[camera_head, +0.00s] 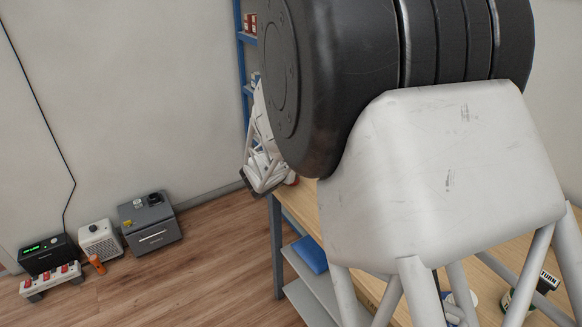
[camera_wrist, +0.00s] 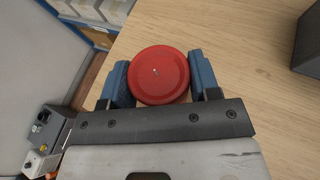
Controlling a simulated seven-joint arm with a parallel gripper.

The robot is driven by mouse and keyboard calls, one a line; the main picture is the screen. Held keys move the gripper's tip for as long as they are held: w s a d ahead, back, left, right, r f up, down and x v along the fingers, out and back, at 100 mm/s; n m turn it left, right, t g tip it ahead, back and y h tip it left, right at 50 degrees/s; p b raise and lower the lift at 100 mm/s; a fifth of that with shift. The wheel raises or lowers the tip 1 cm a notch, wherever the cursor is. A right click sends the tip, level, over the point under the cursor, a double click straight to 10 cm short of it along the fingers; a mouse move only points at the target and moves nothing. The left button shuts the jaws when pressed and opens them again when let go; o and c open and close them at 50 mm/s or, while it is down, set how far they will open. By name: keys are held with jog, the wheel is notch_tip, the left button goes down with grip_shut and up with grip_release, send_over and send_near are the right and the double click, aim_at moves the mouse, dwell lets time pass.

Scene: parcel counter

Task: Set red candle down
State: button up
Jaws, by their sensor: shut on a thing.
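The red candle (camera_wrist: 158,75) is round, with a small wick at its middle, seen from above in the wrist view. My gripper (camera_wrist: 160,80) is shut on it, with one blue finger on each side. The candle shows over the left edge area of the wooden counter (camera_wrist: 228,45); I cannot tell whether it touches the top. In the head view my arm hides most of the counter (camera_head: 298,205), and the candle and fingers cannot be clearly made out.
A dark box (camera_wrist: 308,45) stands to the right on the counter. The wood between it and the candle is clear. A grey box (camera_head: 149,222) and other devices stand on the floor at left. A blue item (camera_head: 311,254) lies on the lower shelf.

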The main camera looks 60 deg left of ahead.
jog(key=shift+f, duration=0.1)
jog(key=o, duration=1)
jog(key=shift+r, duration=0.2)
jog(key=shift+s+d+r, duration=0.2)
jog(key=shift+s+d, duration=0.05)
jog(key=shift+s, duration=0.25)
jog(key=v, duration=1)
jog(key=shift+s+d, duration=0.25)
jog(key=shift+s, duration=0.1)
jog(key=shift+w+r, duration=0.1)
jog(key=shift+w, duration=0.05)
